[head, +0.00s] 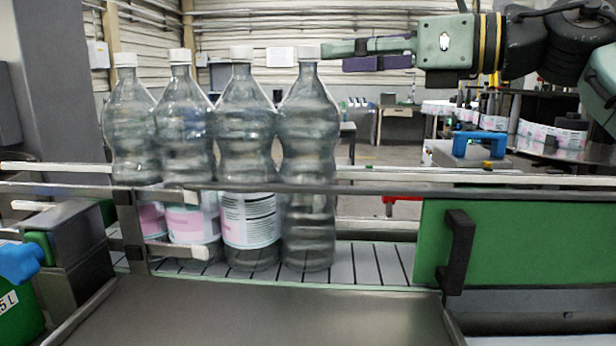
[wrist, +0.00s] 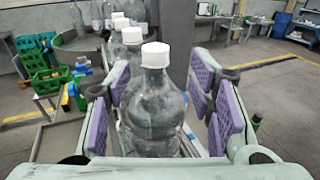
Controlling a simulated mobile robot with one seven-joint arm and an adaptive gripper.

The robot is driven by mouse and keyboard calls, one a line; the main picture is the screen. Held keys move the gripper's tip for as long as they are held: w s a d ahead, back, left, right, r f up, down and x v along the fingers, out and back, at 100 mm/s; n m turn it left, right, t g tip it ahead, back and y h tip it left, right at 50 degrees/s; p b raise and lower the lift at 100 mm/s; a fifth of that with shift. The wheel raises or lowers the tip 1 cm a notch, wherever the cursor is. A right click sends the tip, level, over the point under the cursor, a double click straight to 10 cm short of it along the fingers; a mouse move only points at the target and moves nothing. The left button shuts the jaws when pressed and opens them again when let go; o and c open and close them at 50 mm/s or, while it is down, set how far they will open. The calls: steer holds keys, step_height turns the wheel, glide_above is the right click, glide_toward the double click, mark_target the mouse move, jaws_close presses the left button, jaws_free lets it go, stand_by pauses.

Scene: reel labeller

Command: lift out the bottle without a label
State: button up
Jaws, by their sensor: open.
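The bottle without a label (head: 308,150) is clear with a white cap. It stands upright at the right end of a row on the conveyor (head: 375,262). Its lower part behind the rail looks bare. The labelled bottles (head: 248,215) stand to its left, with pink and white labels. My gripper (head: 338,53) is open and level, coming from the right, with its tips at cap height close to the right of the unlabelled bottle's cap. In the wrist view this bottle (wrist: 156,110) is seen centrally between the purple finger pads, with gaps on both sides.
A metal guide rail (head: 400,189) runs across the front of the bottles. A green panel (head: 530,245) with a black handle stands at the right of the conveyor. The neighbouring bottle (head: 244,120) stands close to the left. Free space lies above the caps.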

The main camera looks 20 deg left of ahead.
mark_target(309, 54)
steer(key=a+p, duration=0.2)
steer(key=a, duration=0.4)
steer(key=shift+w+f, duration=0.1)
steer(key=shift+f, duration=0.05)
steer(key=shift+c, duration=0.4)
jaws_close()
stand_by(0.4)
